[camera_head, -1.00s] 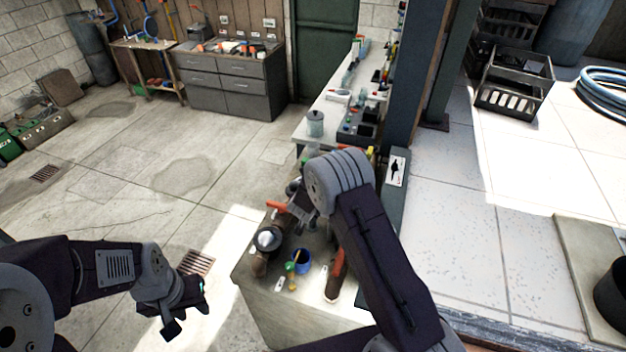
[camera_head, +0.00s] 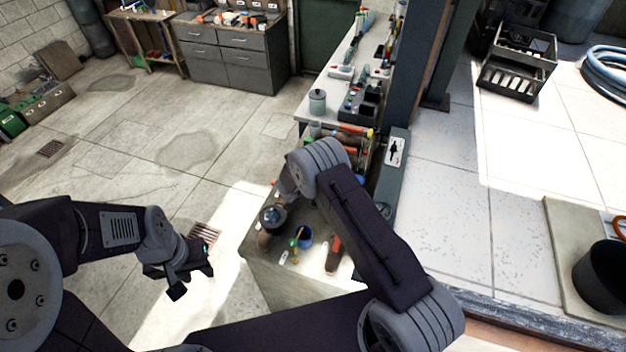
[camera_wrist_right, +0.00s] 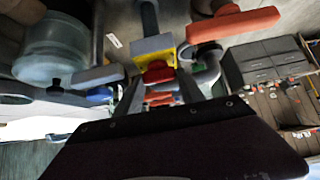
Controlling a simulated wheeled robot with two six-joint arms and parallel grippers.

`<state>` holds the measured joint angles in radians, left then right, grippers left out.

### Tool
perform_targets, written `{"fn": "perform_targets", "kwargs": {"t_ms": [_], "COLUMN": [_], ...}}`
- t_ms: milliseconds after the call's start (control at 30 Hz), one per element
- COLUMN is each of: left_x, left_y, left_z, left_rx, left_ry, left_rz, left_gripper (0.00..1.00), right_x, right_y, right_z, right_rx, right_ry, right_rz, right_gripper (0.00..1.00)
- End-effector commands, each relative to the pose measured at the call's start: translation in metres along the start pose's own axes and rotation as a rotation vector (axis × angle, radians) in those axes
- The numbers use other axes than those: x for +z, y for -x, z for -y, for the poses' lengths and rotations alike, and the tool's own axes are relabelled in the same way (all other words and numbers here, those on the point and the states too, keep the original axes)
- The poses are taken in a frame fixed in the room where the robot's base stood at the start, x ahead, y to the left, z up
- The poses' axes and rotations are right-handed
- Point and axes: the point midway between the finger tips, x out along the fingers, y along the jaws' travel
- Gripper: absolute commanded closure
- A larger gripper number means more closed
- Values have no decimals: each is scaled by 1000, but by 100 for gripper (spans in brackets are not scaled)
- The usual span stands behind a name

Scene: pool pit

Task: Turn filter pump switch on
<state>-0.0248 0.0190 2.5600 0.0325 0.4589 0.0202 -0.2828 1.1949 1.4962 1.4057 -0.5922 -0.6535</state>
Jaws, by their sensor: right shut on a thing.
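In the right wrist view a yellow box with a grey top and a red knob (camera_wrist_right: 158,72), which looks like the filter pump switch, lies straight ahead. The two fingers of my right gripper (camera_wrist_right: 160,88) stand on either side of the red knob and are shut on it. In the head view my right wrist hides this gripper and the switch above the pump bench (camera_head: 300,275). My left gripper (camera_head: 190,280) hangs over the floor left of the bench, empty, with its fingers apart.
In the wrist view an orange handle (camera_wrist_right: 235,24) and a clear round housing (camera_wrist_right: 55,60) flank the switch. Floor at left is open.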

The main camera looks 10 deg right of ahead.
Motion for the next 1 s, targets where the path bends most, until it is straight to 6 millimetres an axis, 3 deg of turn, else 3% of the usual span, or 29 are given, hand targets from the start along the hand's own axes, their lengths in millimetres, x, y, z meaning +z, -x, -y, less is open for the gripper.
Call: {"fn": "perform_targets", "kwargs": {"t_ms": [33, 67, 433, 800, 1000], "left_x": [0, 0, 0, 1, 2], "left_y": [0, 0, -2, -14, -14], "left_z": [0, 0, 0, 0, 0], "left_rx": [0, 0, 0, 0, 0], "left_ry": [0, 0, 0, 0, 0], "left_rz": [0, 0, 0, 0, 0], "left_gripper": [64, 64, 64, 64, 64], "right_x": [-2, -2, -1, -1, -1], "right_y": [0, 0, 5, 78, 90], "right_z": [0, 0, 1, 1, 0], "right_rx": [0, 0, -2, -3, 0], "right_ry": [-4, -4, -1, -2, -3], "right_rz": [-4, -4, -2, -2, -1], "right_gripper": [95, 46, 45, 45, 45]}}
